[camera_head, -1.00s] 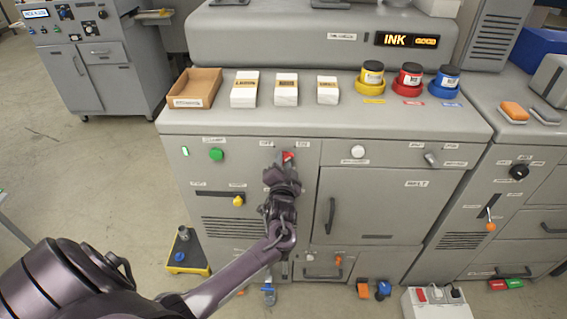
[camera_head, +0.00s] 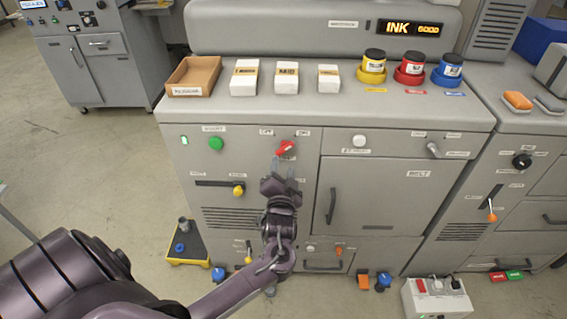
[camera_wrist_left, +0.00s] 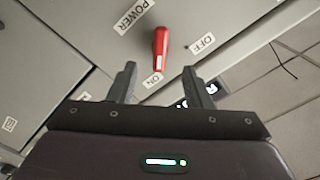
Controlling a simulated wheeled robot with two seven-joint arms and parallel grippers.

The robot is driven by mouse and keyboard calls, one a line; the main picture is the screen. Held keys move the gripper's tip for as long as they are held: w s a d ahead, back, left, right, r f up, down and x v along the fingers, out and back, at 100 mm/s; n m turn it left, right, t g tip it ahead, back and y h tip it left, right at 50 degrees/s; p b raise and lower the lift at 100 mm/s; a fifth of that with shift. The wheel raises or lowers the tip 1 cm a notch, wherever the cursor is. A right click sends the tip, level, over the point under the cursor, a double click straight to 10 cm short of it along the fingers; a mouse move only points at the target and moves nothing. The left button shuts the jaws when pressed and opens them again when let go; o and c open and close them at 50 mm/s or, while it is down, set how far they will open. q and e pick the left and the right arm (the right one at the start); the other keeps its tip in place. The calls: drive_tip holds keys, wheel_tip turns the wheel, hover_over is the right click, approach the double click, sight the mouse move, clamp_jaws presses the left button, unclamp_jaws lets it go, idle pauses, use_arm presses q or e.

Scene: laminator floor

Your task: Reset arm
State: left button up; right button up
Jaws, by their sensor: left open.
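My left gripper (camera_head: 283,172) is open and empty in front of the grey machine's front panel. It is just below a red rotary handle (camera_head: 286,148) and apart from it. In the left wrist view the red handle (camera_wrist_left: 160,48) stands ahead of the open fingers (camera_wrist_left: 165,85), between labels reading POWER, OFF and ON. The handle's white-marked end lies towards the ON label (camera_wrist_left: 153,80). My left arm reaches in from the lower left. My right gripper is not in view.
The grey machine (camera_head: 260,115) carries a cardboard tray (camera_head: 194,76), white boxes (camera_head: 286,78) and ink jars (camera_head: 410,66) on top. A green button (camera_head: 216,143) and yellow lever (camera_head: 238,190) are left of the gripper. A power strip (camera_head: 437,298) lies on the floor at right.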

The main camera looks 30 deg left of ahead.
use_arm(q)
drive_tip(key=shift+s+d+f, duration=0.1)
idle(0.5)
drive_tip(key=s+d+f+m+g+h, duration=0.15)
drive_tip(key=s+f, duration=0.25)
drive_tip(key=f, duration=0.7)
drive_tip(key=s+d+f+g+h, duration=0.25)
drive_tip(key=s+f, duration=0.25)
drive_tip(key=f, duration=0.5)
drive_tip(key=s+d+f+g+h, duration=0.15)
drive_tip(key=s+f, duration=0.25)
drive_tip(key=f, duration=0.7)
drive_tip(key=s+d+f+g+h, duration=0.1)
drive_tip(key=s+f, duration=0.4)
drive_tip(key=s, duration=0.5)
drive_tip(key=s+d+f+n+g+h, duration=0.1)
drive_tip(key=s+d+f+g, duration=0.2)
drive_tip(key=s+f, duration=0.3)
drive_tip(key=s+d+f+n+g+h, duration=0.1)
drive_tip(key=s+f+g, duration=0.3)
drive_tip(key=s, duration=1.2)
wheel_tip(320, 180, down, 2)
drive_tip(key=shift+d+f+g+h, duration=0.2)
drive_tip(key=shift+d+g+h, duration=0.2)
drive_tip(key=shift+h, duration=0.15)
